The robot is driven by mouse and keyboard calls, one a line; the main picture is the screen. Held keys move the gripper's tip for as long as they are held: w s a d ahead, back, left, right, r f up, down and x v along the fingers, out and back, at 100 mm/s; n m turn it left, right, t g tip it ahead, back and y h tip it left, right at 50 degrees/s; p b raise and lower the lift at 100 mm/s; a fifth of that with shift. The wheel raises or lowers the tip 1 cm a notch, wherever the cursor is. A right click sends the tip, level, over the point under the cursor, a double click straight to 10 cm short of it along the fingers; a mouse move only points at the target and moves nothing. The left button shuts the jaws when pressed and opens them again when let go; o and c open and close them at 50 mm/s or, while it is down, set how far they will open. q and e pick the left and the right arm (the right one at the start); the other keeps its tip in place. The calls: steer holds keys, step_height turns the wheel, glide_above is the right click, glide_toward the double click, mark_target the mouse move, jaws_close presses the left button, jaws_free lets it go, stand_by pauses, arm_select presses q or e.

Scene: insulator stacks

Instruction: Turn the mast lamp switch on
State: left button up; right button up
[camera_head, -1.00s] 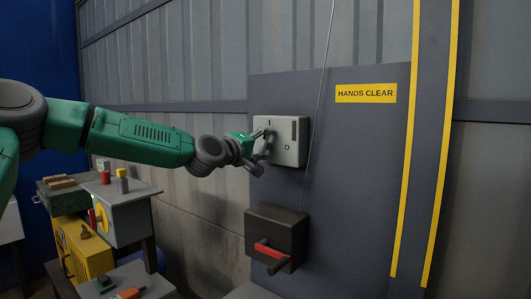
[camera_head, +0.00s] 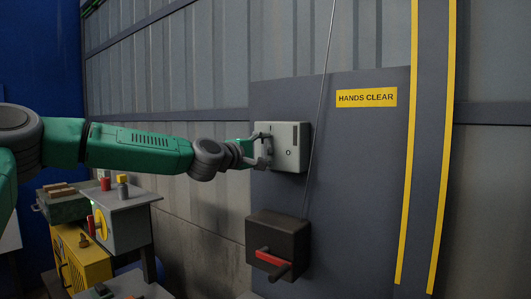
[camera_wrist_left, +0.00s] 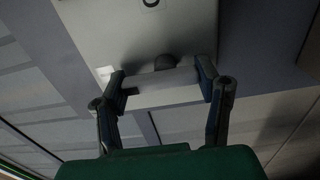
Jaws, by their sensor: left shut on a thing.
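The mast lamp switch is a light grey box (camera_head: 293,147) on the dark wall panel, with an O mark low on its front and a dark slot at its upper right. My left gripper (camera_head: 264,150) is at the box's left side. In the left wrist view the gripper (camera_wrist_left: 162,80) is shut with its two fingertips on the ends of a grey bar, the switch handle (camera_wrist_left: 165,90). A dark round knob (camera_wrist_left: 166,62) sits just behind the bar, in front of the box face (camera_wrist_left: 140,35). My right gripper is not in view.
Below the switch is a dark box (camera_head: 278,238) with a red-gripped lever (camera_head: 271,259). A thin cable (camera_head: 322,95) runs down beside the switch. A yellow HANDS CLEAR sign (camera_head: 366,97) is at the upper right. A grey table (camera_head: 128,196) and yellow cabinet (camera_head: 85,259) stand lower left.

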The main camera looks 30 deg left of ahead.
arm_select(q)
steer(key=shift+a, duration=0.2)
steer(key=o, duration=1.2)
steer(key=shift+c, duration=0.2)
steer(key=shift+a+f, duration=0.1)
steer(key=shift+a, duration=0.1)
steer(key=shift+s, duration=0.6)
steer(key=s+a, duration=0.1)
steer(key=s, duration=0.9)
steer(key=shift+s+f, duration=0.15)
steer(key=shift+s, duration=0.2)
